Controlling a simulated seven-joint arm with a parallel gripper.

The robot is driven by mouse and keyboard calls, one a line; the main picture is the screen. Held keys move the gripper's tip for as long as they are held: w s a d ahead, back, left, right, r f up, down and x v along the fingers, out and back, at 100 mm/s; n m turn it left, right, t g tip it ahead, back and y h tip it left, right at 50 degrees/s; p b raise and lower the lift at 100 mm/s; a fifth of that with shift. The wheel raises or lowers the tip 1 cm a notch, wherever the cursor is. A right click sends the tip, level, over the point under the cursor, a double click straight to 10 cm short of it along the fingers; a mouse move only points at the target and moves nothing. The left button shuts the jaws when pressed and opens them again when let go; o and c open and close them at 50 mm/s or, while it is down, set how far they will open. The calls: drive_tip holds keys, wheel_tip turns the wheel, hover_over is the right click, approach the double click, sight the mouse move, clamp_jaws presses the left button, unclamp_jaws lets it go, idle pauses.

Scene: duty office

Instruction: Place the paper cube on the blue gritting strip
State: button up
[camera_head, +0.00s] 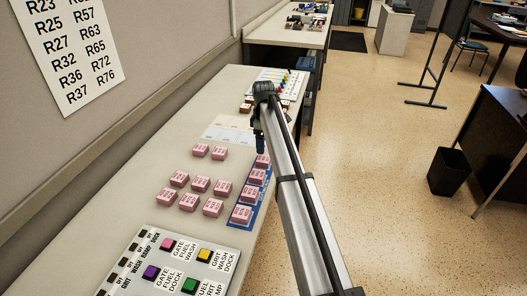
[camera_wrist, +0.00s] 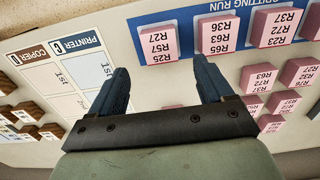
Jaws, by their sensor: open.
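My gripper (camera_head: 260,146) is over the desk near the far end of the blue gritting strip (camera_head: 264,181). In the wrist view its two fingers (camera_wrist: 162,75) are apart, with only pale desk between their tips. The strip (camera_wrist: 145,26) runs along the top there, and several pink lettered cubes stand on it in a row, the end one (camera_wrist: 160,42) just beyond the fingers. More pink cubes (camera_head: 200,183) stand on the desk left of the strip. One (camera_wrist: 172,107) is mostly hidden by my gripper. I cannot tell which cube is the paper cube.
Pale cards (camera_head: 228,130) lie beyond the pink cubes; printer (camera_wrist: 82,68) and copier (camera_wrist: 38,85) cards show in the wrist view, with brown blocks (camera_wrist: 27,131) nearby. A board with coloured cubes (camera_head: 190,262) lies in front. The wall (camera_head: 150,60) bounds the desk's left side.

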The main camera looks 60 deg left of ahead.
drive_tip(key=shift+r, duration=2.05)
